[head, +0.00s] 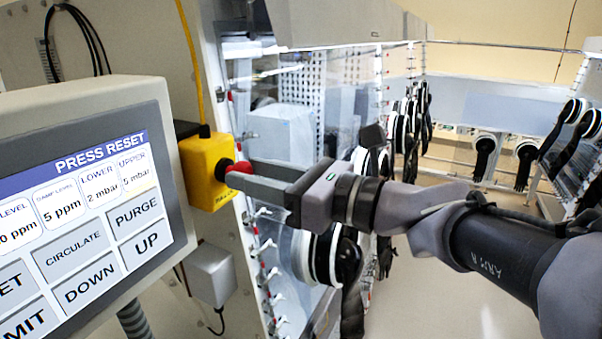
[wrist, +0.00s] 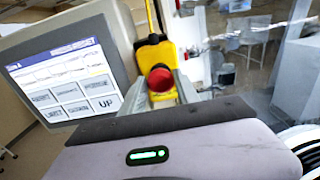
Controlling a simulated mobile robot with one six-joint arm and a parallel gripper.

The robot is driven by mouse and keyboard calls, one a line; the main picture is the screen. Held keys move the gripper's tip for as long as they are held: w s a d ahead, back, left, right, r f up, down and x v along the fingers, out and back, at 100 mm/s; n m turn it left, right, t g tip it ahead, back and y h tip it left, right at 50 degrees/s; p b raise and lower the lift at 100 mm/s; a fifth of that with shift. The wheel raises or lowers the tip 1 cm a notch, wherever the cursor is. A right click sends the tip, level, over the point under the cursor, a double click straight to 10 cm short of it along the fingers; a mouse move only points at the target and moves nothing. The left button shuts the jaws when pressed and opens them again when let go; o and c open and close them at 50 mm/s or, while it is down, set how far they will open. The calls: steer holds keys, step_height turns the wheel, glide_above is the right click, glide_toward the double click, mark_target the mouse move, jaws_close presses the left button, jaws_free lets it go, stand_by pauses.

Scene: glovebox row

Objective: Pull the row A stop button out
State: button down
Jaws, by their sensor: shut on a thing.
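The row A stop button is a red mushroom knob (head: 240,169) on a yellow box (head: 204,171) fixed to the glovebox frame. In the wrist view the red knob (wrist: 161,79) sits between my two fingers, with the yellow box (wrist: 156,55) behind it. My gripper (head: 235,178) reaches in from the right in the head view, its fingertips at the knob. It is shut on the knob. The near finger hides part of the knob in the head view. I cannot tell whether the knob is pushed in or out.
A touch panel (head: 85,210) reading "PRESS RESET" stands close on the left. A grey box (head: 210,274) hangs below the yellow box. Black gloves on white ports (head: 325,258) line the glovebox window. The aisle floor on the right is clear.

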steer(key=c, duration=1.1)
jaws_free()
steer(key=shift+o, duration=0.8)
steer(key=shift+s+d, duration=0.1)
steer(key=shift+d, duration=0.1)
steer(key=b+v, duration=0.3)
steer(key=v, duration=1.4)
steer(key=shift+d+b, duration=0.2)
steer(key=shift+b, duration=0.15)
steer(key=shift+f, duration=0.1)
